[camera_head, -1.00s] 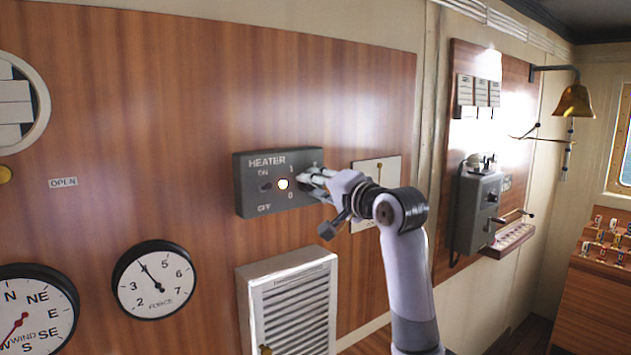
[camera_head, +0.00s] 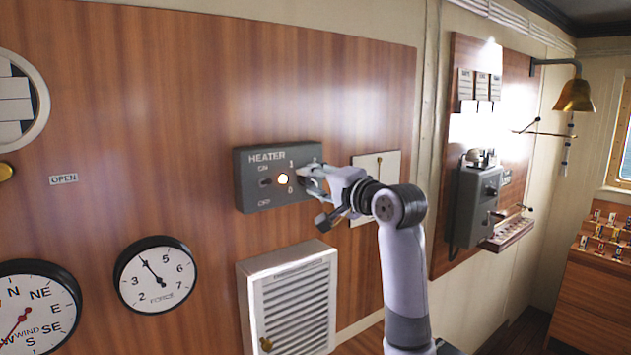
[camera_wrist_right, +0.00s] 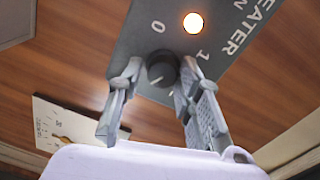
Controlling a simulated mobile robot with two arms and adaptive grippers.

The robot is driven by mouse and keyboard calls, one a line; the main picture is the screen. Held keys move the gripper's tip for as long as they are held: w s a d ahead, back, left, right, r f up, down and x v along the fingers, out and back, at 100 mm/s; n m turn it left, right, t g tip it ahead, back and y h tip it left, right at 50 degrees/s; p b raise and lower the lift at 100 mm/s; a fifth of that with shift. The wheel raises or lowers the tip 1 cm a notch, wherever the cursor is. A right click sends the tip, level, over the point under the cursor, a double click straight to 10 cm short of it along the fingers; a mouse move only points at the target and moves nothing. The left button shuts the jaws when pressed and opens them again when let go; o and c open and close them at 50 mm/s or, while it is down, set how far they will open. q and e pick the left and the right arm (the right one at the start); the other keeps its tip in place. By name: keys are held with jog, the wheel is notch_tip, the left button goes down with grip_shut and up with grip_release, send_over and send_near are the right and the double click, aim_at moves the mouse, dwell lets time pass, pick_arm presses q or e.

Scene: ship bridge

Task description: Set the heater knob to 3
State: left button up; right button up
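The heater panel (camera_head: 262,199) is a dark grey box on the wood wall, with an ON/OFF switch (camera_head: 265,182) and a lit round lamp (camera_head: 283,179). The heater knob (camera_wrist_right: 163,69) is dark and round; the labels 0 and 1 show near it in the right wrist view. A pale mark shows on it, but I cannot tell which number it points to. My right gripper (camera_wrist_right: 160,72) is open, its fingertips on either side of the knob, with a small gap on one side. In the head view my fingers hide the knob. My left gripper is out of view.
A white louvred cabinet (camera_head: 290,305) is mounted below the heater panel. A pale plate (camera_head: 378,165) is on the wall behind my right gripper. Round gauges (camera_head: 156,276) are at the lower left. A grey wall box (camera_head: 475,208) and a brass bell (camera_head: 575,96) are at right.

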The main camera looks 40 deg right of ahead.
jog(key=shift+o, duration=1.2)
jog(key=shift+r, duration=0.1)
jog(key=shift+s, duration=0.15)
jog(key=s+a, duration=0.1)
jog(key=s, duration=1)
jog(key=shift+s+a+r, duration=0.15)
jog(key=shift+s+a, duration=0.05)
jog(key=shift+s, duration=0.1)
